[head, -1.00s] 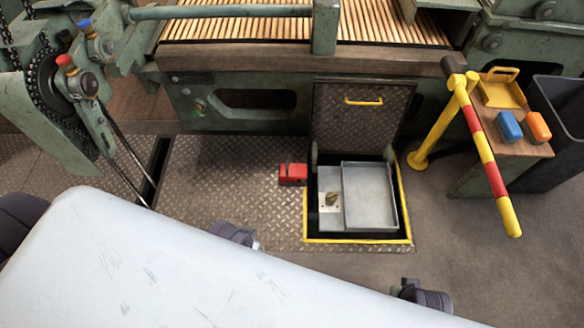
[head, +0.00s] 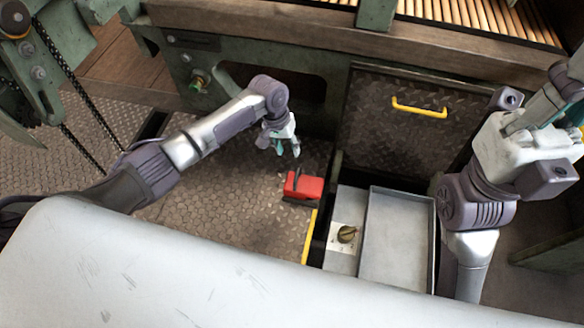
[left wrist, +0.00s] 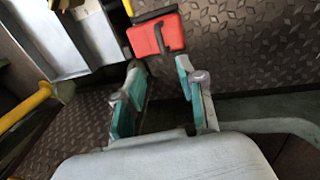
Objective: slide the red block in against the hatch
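The red block (head: 303,187) lies on the patterned floor plate at the left edge of the hatch opening, near the raised hatch lid's lower left corner. The hatch lid (head: 380,128) stands open behind the opening, with a yellow handle. My left gripper (head: 286,150) is just behind and left of the block, above the floor, pointing down. In the left wrist view the gripper (left wrist: 160,68) is open, teal pads apart, with the block (left wrist: 150,38) beyond its fingertips, not between them. My right gripper (head: 572,118) is at the right edge; its fingers are unclear.
The hatch opening holds a grey metal tray (head: 398,235) and a plate with a brass knob (head: 347,234). A yellow edge strip (head: 309,237) runs along its left side. The green machine frame (head: 225,62) stands behind. The floor left of the block is free below my left arm.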

